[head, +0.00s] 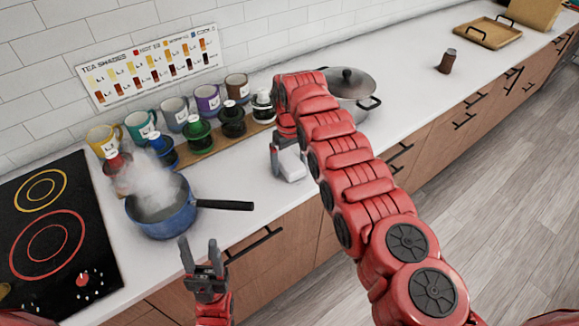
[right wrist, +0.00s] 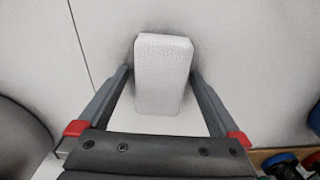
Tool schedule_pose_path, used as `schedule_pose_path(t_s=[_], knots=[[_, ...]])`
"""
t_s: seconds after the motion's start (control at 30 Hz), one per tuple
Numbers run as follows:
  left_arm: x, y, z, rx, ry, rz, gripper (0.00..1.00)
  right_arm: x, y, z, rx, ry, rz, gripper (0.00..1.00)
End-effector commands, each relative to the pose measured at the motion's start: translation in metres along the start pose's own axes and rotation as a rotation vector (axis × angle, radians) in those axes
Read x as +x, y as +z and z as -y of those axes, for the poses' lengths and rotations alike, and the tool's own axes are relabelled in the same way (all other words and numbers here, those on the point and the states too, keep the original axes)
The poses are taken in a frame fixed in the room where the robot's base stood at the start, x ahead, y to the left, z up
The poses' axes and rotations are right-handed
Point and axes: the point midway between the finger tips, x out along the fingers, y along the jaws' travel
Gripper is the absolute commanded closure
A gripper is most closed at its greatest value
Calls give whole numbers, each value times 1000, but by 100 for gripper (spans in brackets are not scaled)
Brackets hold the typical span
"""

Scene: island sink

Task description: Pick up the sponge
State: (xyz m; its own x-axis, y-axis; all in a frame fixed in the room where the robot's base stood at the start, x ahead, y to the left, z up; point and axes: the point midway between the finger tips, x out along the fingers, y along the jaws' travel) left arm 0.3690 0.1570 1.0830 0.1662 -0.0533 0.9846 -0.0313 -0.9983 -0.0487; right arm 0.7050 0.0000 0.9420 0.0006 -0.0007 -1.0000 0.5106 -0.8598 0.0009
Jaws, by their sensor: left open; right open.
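The sponge (right wrist: 163,78) is a white rounded block with faint raised lettering, lying on the light counter. In the head view the sponge (head: 291,166) lies near the counter's front edge, partly hidden by my right gripper. My right gripper (right wrist: 160,72) is open, with one finger on each side of the sponge. I cannot tell whether the fingers touch it. In the head view my right gripper (head: 287,158) points down at the counter, partly hidden by my own arm. My left gripper (head: 199,247) is open and empty, in front of the counter by the blue pan.
A steaming blue pan (head: 160,208) stands left of the sponge, its black handle pointing right. The black stove (head: 50,230) is at the left. Mugs (head: 173,112) and jars on a wooden board (head: 200,152) stand behind. A lidded pot (head: 350,85) stands beyond my right arm.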

Motion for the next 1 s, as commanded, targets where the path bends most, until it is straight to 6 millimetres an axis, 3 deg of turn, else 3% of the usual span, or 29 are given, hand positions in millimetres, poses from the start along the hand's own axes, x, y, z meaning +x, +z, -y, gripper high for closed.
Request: schedule_pose_path(t_s=[0.17,0.6,0.87,1.0], knots=[[1,0,0,0,0,0,50,-1,0,0,0,0,0,2],[1,0,0,0,0,0,50,-1,0,0,0,0,1,81],[2,0,0,0,0,0,50,-2,0,0,0,-1,2,82],[10,-2,0,0,0,0,50,-15,0,0,0,-1,1,82]])
